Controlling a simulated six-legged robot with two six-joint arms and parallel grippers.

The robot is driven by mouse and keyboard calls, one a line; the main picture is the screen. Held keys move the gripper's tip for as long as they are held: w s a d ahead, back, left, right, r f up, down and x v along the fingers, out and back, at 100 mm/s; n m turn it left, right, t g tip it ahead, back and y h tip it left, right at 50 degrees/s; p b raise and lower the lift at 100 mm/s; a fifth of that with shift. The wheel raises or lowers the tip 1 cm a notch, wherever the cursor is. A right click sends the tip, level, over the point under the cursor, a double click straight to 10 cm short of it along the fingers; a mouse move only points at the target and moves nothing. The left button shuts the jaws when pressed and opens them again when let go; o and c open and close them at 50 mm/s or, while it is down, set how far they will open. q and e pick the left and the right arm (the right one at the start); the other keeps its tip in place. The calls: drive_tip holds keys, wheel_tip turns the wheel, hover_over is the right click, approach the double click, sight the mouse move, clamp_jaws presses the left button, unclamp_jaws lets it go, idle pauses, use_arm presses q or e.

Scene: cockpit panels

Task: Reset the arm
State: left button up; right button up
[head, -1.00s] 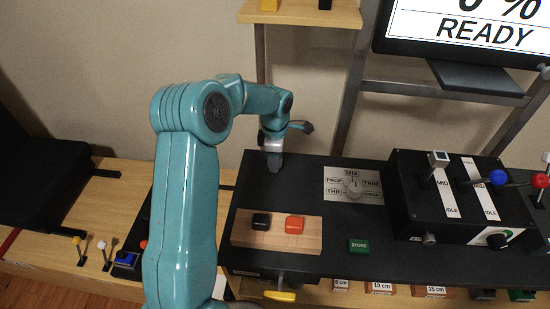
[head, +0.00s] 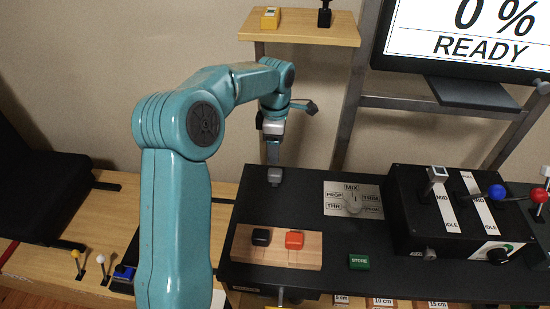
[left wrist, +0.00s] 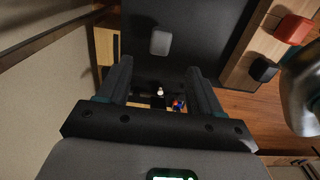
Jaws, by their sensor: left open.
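My left arm comes in from the left and reaches over the black panel (head: 330,225). My left gripper (head: 272,158) hangs pointing down at the panel's back left corner, just above and behind a small grey block-shaped control (head: 275,176). In the left wrist view my gripper (left wrist: 158,72) has its two dark fingers apart with nothing between them. The grey control (left wrist: 160,42) lies beyond the fingertips on the black surface. My right gripper is not in view.
A wooden block with a black button (head: 261,237) and a red button (head: 294,240) sits in front. A screen (head: 470,35) reads 0 % READY.

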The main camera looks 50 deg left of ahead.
use_arm(q)
drive_tip(key=shift+r, duration=0.6)
